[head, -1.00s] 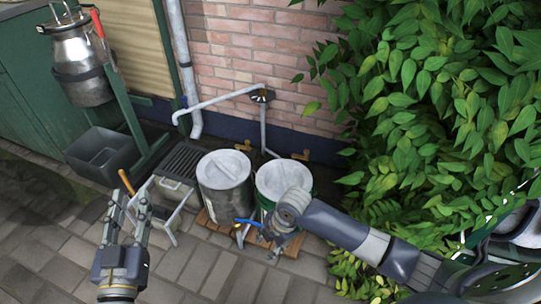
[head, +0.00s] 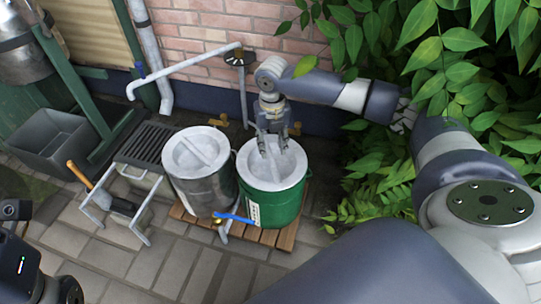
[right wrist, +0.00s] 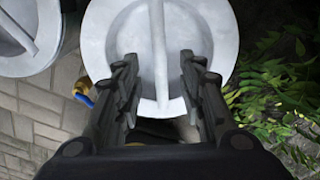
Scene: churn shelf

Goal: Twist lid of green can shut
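The green can (head: 275,207) stands upright on a wooden pallet, with a light grey lid (head: 259,168) on top that has a raised bar across it. My right gripper (head: 273,153) points down over this lid. In the right wrist view its fingers (right wrist: 159,95) are apart, one on each side of the lid's bar (right wrist: 158,50), with a gap to the bar on both sides. Whether the fingertips touch the lid, I cannot tell. Part of my left arm shows at the lower left edge in the head view; its gripper's fingers are not in view.
A grey metal can (head: 207,190) with a similar lid stands close to the left on the same pallet (head: 284,238). A blue-handled tap (head: 235,217) sits at the front. A brick wall (head: 190,40) stands behind, and leafy plants (head: 385,150) crowd the right.

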